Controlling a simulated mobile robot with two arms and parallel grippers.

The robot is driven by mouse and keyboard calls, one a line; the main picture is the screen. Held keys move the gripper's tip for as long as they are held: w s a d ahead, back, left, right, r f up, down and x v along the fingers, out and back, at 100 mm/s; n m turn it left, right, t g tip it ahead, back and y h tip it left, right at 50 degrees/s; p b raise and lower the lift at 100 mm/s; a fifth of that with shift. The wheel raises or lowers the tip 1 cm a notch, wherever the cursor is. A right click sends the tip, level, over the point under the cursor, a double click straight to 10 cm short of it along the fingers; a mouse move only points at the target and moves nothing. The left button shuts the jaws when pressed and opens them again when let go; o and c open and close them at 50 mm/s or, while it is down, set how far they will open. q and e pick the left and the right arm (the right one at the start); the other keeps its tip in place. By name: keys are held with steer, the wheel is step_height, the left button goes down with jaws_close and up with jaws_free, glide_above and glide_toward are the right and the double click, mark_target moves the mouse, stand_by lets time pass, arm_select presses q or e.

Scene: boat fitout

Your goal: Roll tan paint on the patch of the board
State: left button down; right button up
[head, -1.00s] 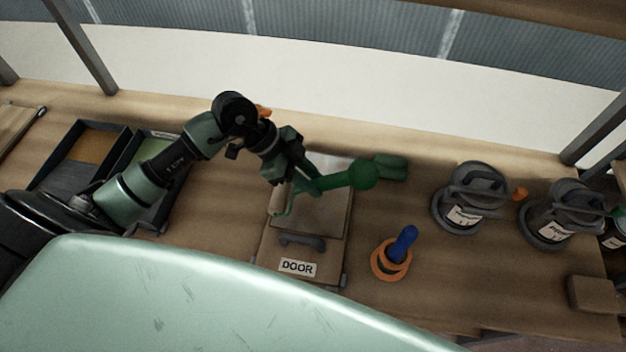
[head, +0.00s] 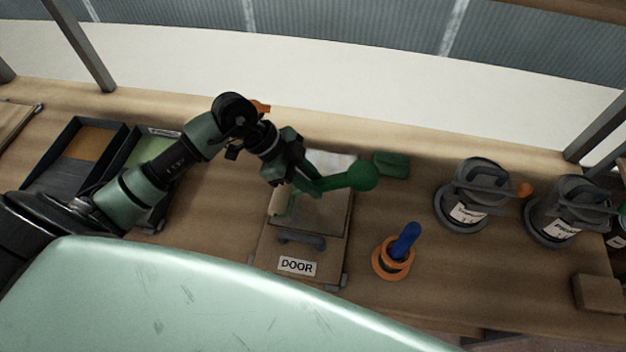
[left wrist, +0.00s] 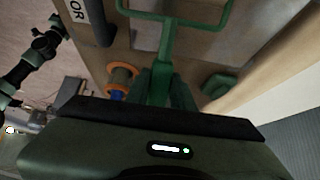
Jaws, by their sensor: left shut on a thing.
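The board (head: 333,222) lies flat on the bench, with a handle and a DOOR label at its near end. A pale patch (head: 338,162) shows at its far end, partly behind the roller and my arm. My left gripper (head: 299,178) is over the board, shut on the green paint roller (head: 362,177). The roller's tan sleeve (head: 279,201) is at the board's left side; I cannot tell whether it touches. The green roller frame (left wrist: 160,70) also shows in the left wrist view. A dark arm, probably my right, shows at the left there; its jaws are unclear.
Left are a dark tray with tan-orange paint (head: 88,143) and a tray with green (head: 135,150). A blue-handled tool stands in an orange ring (head: 381,258) right of the board. A green block (head: 391,165) and lidded cans (head: 463,212) stand farther right.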

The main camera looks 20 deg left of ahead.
arm_select(q)
steer(key=shift+f+b, duration=0.4)
steer(key=shift+f, duration=0.55)
steer(key=shift+r, duration=0.1)
steer(key=shift+w+d+r+p, duration=0.15)
steer(key=shift+d+p, duration=0.3)
steer(key=shift+d, duration=0.2)
steer(key=shift+w+d, duration=0.1)
steer(key=shift+d, duration=0.45)
steer(key=shift+s+a+f+p, duration=0.15)
steer(key=shift+a+p, duration=0.05)
steer(key=shift+a, duration=0.45)
steer(key=shift+s+a+f+p, duration=0.1)
steer(key=shift+s+a+p, duration=0.05)
steer(key=shift+a, duration=0.5)
